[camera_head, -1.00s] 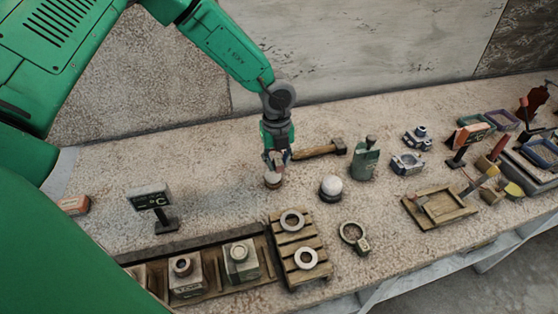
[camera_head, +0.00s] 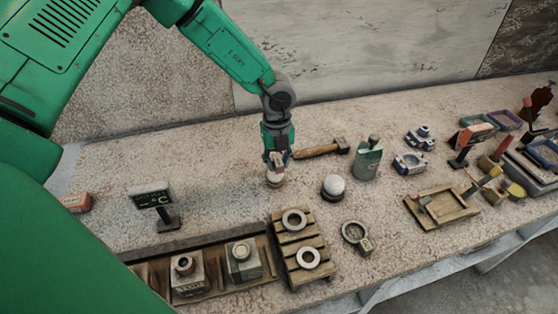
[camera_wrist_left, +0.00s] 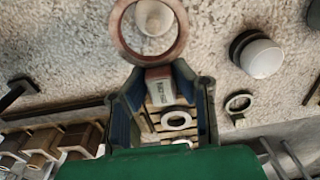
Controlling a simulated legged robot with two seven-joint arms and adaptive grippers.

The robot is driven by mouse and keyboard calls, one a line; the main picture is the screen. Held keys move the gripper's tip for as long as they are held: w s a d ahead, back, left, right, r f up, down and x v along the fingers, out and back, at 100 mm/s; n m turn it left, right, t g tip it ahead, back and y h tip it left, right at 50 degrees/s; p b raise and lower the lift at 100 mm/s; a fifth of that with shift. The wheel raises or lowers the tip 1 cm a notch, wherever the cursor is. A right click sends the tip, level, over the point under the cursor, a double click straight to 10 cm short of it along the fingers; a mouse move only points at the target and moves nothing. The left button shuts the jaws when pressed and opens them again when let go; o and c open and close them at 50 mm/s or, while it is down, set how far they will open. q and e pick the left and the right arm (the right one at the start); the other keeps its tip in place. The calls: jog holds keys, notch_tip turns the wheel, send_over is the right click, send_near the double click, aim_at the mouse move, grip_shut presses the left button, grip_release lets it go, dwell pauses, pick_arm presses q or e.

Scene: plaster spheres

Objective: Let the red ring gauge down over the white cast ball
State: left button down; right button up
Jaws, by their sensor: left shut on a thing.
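My left gripper (camera_head: 276,161) points down over the bench and is shut on the block-shaped handle (camera_wrist_left: 160,88) of the red ring gauge (camera_wrist_left: 122,40). In the left wrist view the ring surrounds the view of a white cast ball (camera_wrist_left: 155,17), which shows off-centre through its opening. The ring looks nearer to the camera than the ball, so it appears above it. In the head view this ball (camera_head: 275,180) is just below the fingertips, and the ring is hard to make out there. My right gripper is not in view.
Another white ball on a dark base (camera_head: 334,187) stands close to the right. A hammer (camera_head: 320,150) lies behind. A pallet with two pale rings (camera_head: 300,247) and another ring gauge (camera_head: 356,236) are in front. A small display stand (camera_head: 153,200) is at the left.

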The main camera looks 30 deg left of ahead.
pick_arm(q)
jog(key=shift+a+f+b, duration=0.15)
jog(key=shift+f+b, duration=0.25)
jog(key=shift+f, duration=0.4)
jog(key=shift+d+f+b, duration=0.25)
jog(key=shift+f+b, duration=0.25)
jog(key=shift+f, duration=0.6)
jog(key=shift+f+b, duration=0.75)
jog(key=shift+f, duration=0.45)
jog(key=shift+r, duration=0.15)
dwell(0.9)
jog(key=shift+r+p, duration=3.35)
jog(key=shift+r, duration=2.05)
